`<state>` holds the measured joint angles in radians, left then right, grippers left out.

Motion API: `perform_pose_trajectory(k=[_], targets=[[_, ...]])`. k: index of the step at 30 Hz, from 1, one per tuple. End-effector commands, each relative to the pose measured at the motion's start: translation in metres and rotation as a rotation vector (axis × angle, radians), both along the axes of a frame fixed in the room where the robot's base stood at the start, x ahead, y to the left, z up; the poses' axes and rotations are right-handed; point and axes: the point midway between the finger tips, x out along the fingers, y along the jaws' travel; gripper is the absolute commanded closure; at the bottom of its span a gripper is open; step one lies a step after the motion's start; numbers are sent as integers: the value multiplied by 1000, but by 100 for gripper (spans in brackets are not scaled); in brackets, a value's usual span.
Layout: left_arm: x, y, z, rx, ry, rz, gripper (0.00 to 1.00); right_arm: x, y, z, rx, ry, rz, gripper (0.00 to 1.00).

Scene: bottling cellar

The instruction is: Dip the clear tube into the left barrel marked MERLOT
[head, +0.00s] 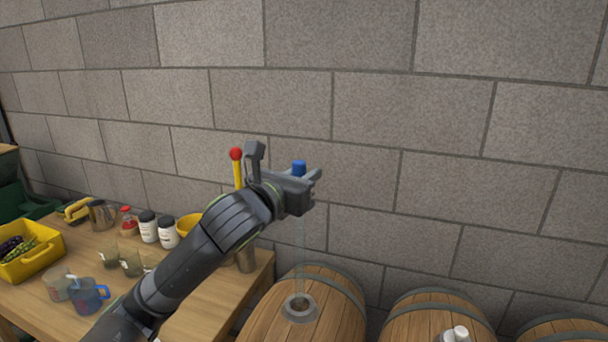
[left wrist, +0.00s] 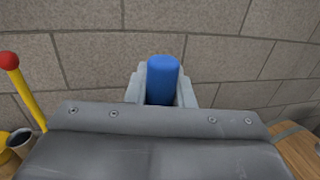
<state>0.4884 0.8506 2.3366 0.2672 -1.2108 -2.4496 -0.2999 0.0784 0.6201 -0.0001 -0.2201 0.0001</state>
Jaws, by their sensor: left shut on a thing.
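My left gripper (head: 309,181) is shut on the clear tube, gripping it near its blue top (head: 299,167). The blue top also shows between the fingers in the left wrist view (left wrist: 162,78). The tube's clear body (head: 299,240) hangs down, faint against the wall, and looks upright. Below it is the leftmost barrel (head: 338,312), with an open bung hole (head: 299,307) in its top. The tube's lower end is too faint to place against the hole. No MERLOT marking is readable. My right gripper is not in view.
A second barrel (head: 405,322) with white fittings (head: 456,334) and a third barrel (head: 563,331) stand to the right. The wooden table (head: 205,311) at left holds jugs, bottles and a yellow bin (head: 32,262). A red-tipped yellow rod (head: 237,168) rises behind my arm. A block wall stands behind.

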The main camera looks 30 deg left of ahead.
Motion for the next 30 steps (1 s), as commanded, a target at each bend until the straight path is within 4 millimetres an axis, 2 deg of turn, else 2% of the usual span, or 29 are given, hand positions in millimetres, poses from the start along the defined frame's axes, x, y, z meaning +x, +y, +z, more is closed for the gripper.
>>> perform_pose_trajectory(k=[25, 30], targets=[[0, 0, -38, -1, 0, 0, 99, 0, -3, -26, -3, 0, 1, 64], [0, 0, -40, 0, -1, 0, 99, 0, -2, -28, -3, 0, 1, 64]])
